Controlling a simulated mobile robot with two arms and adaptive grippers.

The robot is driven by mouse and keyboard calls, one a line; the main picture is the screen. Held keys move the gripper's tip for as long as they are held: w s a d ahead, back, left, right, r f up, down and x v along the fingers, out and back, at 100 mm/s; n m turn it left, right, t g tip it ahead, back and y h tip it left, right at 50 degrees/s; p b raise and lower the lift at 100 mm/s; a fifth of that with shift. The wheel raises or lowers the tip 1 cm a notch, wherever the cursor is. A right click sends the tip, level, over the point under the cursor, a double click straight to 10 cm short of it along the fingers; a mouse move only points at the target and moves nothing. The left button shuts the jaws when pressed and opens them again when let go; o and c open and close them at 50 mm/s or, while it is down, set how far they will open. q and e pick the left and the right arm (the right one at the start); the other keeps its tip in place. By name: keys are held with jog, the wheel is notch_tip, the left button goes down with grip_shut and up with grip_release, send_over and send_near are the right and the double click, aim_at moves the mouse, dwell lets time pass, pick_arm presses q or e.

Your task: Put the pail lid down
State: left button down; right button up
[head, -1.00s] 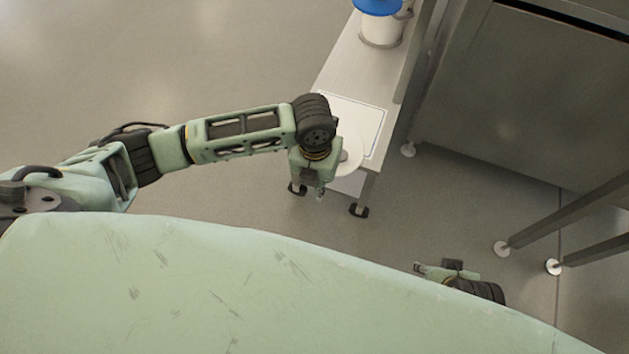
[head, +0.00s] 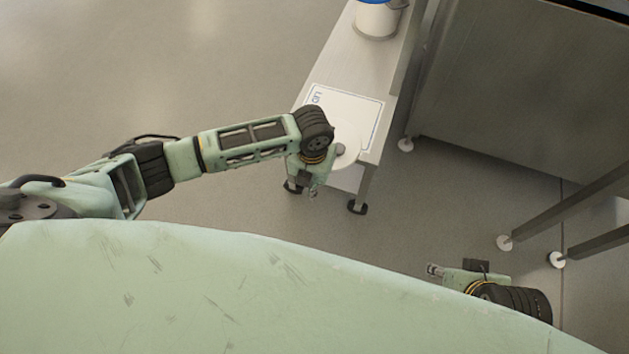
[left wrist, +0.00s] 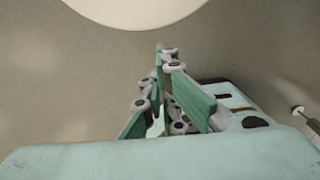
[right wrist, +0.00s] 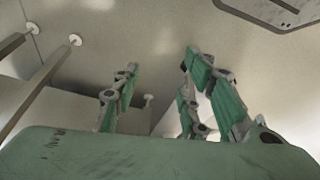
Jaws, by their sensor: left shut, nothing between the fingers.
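The pail lid (head: 348,148) is a pale round disc at the near end of the steel bench, over the lower part of a white rectangular mat (head: 368,104) with blue lettering. My arm hides its left side. Its rim also shows at the top of the left wrist view (left wrist: 135,8). My left gripper (head: 314,193) is shut and empty, just off the bench end beside the lid, apart from its visible rim. The white pail (head: 377,20) stands further back, its blue top cut by the frame. My right gripper (head: 432,270) is open and empty, low over the floor at right.
The steel bench (head: 358,62) is bare between the mat and the pail. A large steel cabinet (head: 490,110) stands to its right. Thin table legs (head: 545,222) rise at the right edge. The floor left of the bench is clear.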

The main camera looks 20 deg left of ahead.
pick_arm(q)
jog(key=shift+w, duration=0.65)
pick_arm(e)
jog(key=shift+w+f, duration=0.1)
jog(key=shift+f, duration=0.1)
pick_arm(q)
jog(key=w, duration=0.3)
jog(key=shift+w+d+b, duration=0.1)
jog(key=shift+w+b, duration=0.2)
jog(key=shift+b, duration=0.1)
pick_arm(e)
jog(key=w, duration=0.1)
jog(key=w+t, duration=0.1)
jog(key=w+a, duration=0.1)
jog(key=shift+w+r+t, duration=0.25)
jog(key=shift+r+t, duration=0.15)
